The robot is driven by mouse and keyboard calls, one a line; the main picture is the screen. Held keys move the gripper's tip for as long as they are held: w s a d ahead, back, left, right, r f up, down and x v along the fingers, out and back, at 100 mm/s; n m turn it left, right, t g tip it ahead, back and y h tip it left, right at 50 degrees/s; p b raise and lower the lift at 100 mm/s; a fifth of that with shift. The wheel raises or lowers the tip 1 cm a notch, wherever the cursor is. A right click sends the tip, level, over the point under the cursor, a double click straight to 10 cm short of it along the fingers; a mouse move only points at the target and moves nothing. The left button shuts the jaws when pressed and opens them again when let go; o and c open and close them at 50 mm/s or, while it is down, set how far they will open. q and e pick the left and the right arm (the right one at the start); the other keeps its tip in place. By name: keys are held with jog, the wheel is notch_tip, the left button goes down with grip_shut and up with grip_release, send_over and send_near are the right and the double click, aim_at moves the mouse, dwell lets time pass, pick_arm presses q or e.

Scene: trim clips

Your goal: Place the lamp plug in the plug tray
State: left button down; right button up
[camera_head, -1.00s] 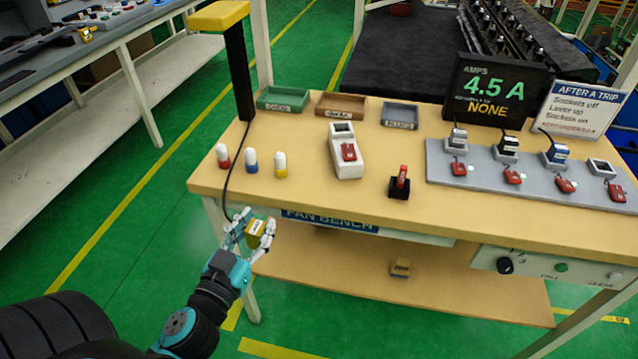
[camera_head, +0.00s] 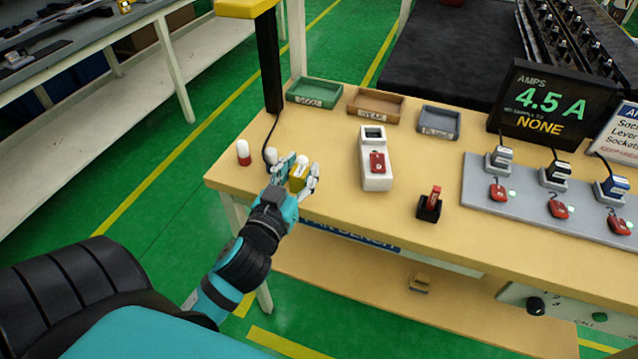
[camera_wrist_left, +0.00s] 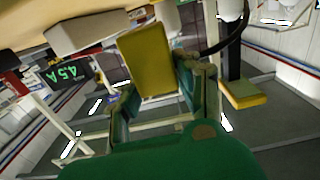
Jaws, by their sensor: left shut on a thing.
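My left gripper (camera_head: 295,176) is shut on the yellow lamp plug (camera_head: 298,182), over the front left part of the bench. In the left wrist view the plug (camera_wrist_left: 146,62) is a yellow block between the fingers. A black cord runs down from the lamp post (camera_head: 268,62) and passes behind the gripper. The plug tray appears to be the grey tray (camera_head: 455,136) at the back of the bench, right of the green and brown trays; its label is hard to read. It looks empty. My right gripper is out of view.
Green (camera_head: 341,98) and brown (camera_head: 401,118) trays stand at the back. A white box with a red switch (camera_head: 377,180) and a black-and-red lever (camera_head: 430,207) stand mid-bench.

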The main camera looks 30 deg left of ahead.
pick_arm(q)
jog(key=d, duration=0.1)
jog(key=w+d, duration=0.1)
jog(key=d, duration=0.1)
jog(key=shift+w+d+f, duration=0.15)
jog(key=shift+w, duration=0.15)
notch_tip(320, 180, down, 3)
jog(key=shift+f, duration=0.1)
jog(key=shift+f+b, duration=0.2)
jog(key=shift+b, duration=0.1)
jog(key=shift+f, duration=0.15)
jog(key=c, duration=0.9)
grip_release()
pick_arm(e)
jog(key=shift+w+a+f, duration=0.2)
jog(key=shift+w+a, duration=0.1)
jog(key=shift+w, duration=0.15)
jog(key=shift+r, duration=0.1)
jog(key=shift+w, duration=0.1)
